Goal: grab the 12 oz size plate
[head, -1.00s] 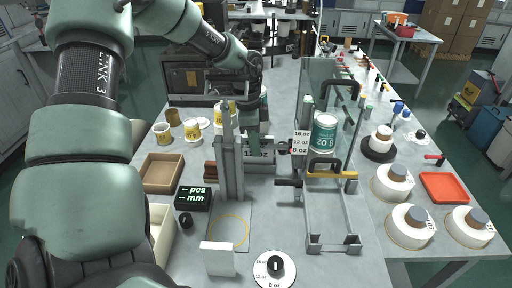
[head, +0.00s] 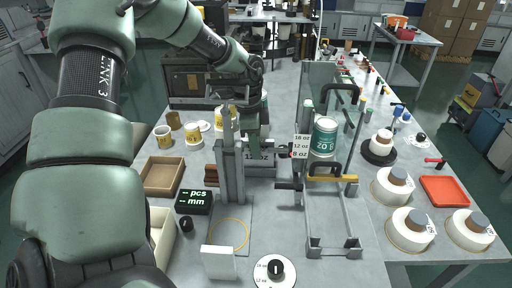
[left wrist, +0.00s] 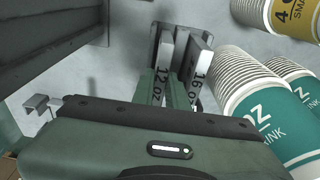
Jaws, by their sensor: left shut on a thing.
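My left gripper (head: 253,138) reaches down behind the metal upright frame in the head view. In the left wrist view its green fingers (left wrist: 165,92) are shut on the 12 oz plate (left wrist: 165,65), one on each side of it. The 12 oz plate still appears to be in the holder. My right gripper is not in view.
Stacked paper cups (left wrist: 250,85) stand close to the right of the plates in the wrist view. A teal 20 oz cup (head: 323,138) and a black-handled metal frame (head: 312,215) are right of the gripper. A brown tray (head: 163,175) lies left.

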